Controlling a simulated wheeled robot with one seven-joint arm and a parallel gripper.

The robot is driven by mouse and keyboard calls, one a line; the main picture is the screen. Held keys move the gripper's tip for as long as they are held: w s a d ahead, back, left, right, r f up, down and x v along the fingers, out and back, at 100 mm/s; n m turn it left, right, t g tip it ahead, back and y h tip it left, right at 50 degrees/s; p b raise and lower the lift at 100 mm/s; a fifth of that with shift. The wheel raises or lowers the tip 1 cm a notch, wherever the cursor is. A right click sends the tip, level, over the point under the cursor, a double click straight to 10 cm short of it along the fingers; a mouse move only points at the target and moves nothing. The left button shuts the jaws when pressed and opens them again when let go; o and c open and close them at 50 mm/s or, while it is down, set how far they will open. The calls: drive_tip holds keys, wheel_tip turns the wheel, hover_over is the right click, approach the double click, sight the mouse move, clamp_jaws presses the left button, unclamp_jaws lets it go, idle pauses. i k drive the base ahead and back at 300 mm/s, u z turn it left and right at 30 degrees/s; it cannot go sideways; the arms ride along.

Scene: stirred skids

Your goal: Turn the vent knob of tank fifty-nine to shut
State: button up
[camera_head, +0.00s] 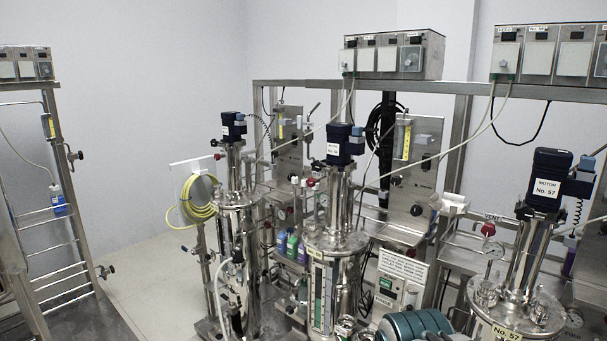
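Three steel tanks with blue motors on top stand in a row. The right tank (515,310) reads No. 57 on its motor (546,187) and its lid tag. The middle tank (334,270) and the left tank (239,250) have labels too small to read, so I cannot tell which is fifty-nine. A red knob (488,229) sits under a VENT label behind the right tank. My gripper is not in view.
A steel frame carries control boxes (394,54) above the tanks. A yellow hose coil (198,198) hangs left of the left tank. A ridged teal cylinder (415,325) is low in front. Another rack (50,200) stands at left, with open floor (150,280) between.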

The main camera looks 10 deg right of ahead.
sight(310, 182)
drive_tip(key=i, duration=0.35)
drive_tip(key=z, duration=0.05)
drive_tip(key=k, duration=1.2)
drive_tip(key=u, duration=0.6)
drive_tip(key=i, duration=1.7)
drive_tip(key=z, duration=1)
drive_tip(key=i, duration=0.3)
drive_tip(key=z, duration=0.4)
